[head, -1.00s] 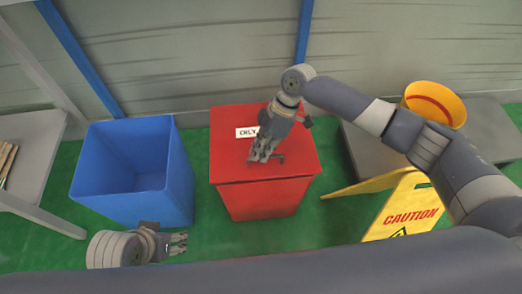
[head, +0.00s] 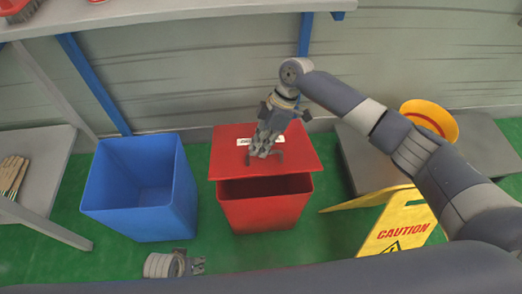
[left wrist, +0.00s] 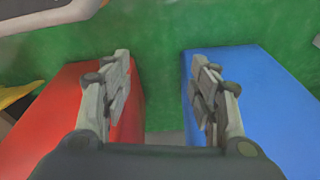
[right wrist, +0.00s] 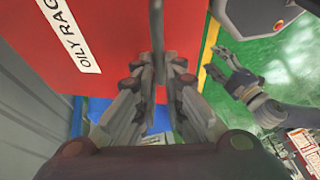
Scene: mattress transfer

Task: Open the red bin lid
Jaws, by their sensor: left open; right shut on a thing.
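The red bin (head: 265,213) stands on the green floor in the middle of the head view. Its red lid (head: 228,160) is partly raised at the front, with a dark gap under its front edge. My right gripper (head: 262,152) is shut on the lid handle (head: 279,156); in the right wrist view the closed fingers (right wrist: 160,75) partly hide it. The lid's white label (right wrist: 69,33) reads OILY RAG, cut off there. My left gripper (head: 197,266) is open and empty, low in front of the bins; its spread fingers show in the left wrist view (left wrist: 161,62).
An open blue bin (head: 180,215) stands left of the red one. A yellow caution sign (head: 400,225) and a grey platform (head: 480,145) with a yellow bucket (head: 432,116) are at right. A grey table (head: 40,150) is at left; a shelf (head: 190,12) runs above.

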